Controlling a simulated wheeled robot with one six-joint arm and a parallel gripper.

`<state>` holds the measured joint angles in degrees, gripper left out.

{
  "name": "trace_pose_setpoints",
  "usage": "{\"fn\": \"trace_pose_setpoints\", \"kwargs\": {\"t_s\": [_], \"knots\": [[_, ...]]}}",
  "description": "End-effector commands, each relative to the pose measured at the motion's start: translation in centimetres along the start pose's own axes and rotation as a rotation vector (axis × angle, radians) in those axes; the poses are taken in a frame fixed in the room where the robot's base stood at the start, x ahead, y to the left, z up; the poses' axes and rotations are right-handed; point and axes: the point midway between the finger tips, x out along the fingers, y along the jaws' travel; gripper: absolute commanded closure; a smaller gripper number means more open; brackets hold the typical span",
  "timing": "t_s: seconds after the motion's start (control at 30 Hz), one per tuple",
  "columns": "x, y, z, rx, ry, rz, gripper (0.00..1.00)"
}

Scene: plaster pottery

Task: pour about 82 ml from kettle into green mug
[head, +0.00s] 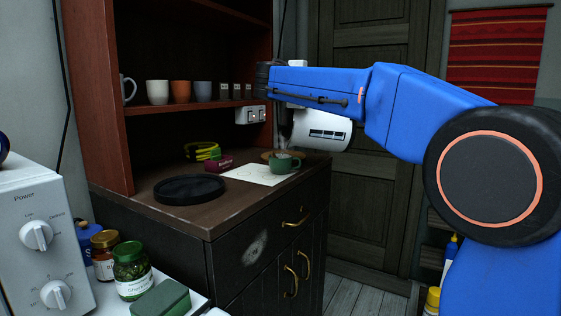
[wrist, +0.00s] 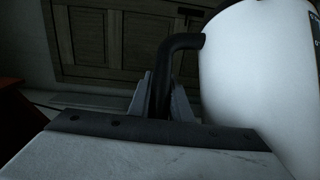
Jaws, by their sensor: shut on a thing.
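The white kettle (head: 322,132) hangs in the air above the counter, tilted with its spout end towards the left. Its white body fills the right of the wrist view (wrist: 250,80), beside its black handle (wrist: 180,50). My gripper (wrist: 163,98) is shut on this handle; in the head view my blue arm hides the grip. The green mug (head: 281,166) stands upright on the counter, just below and left of the kettle. The mug's inside is hidden, and I cannot make out a stream clearly.
The mug stands by a white sheet (head: 245,171) on the brown counter (head: 150,208). A black round tray (head: 189,189), a dark red item (head: 219,164) and a yellow-green item (head: 202,151) lie left of it. A shelf (head: 180,105) with cups stands behind.

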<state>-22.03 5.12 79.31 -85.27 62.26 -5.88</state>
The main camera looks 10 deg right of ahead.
Motion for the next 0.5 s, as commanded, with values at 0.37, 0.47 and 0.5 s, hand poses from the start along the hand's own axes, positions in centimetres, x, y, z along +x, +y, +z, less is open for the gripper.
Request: {"fn": "trace_pose_setpoints", "kwargs": {"t_s": [0.37, 0.47, 0.5], "knots": [[0.2, 0.1, 0.4, 0.011, -0.002, -0.006, 1.00], [1.2, -0.5, 1.4, 0.060, -0.002, -0.053, 1.00], [1.7, -0.8, 1.9, 0.074, -0.003, -0.068, 1.00]]}}
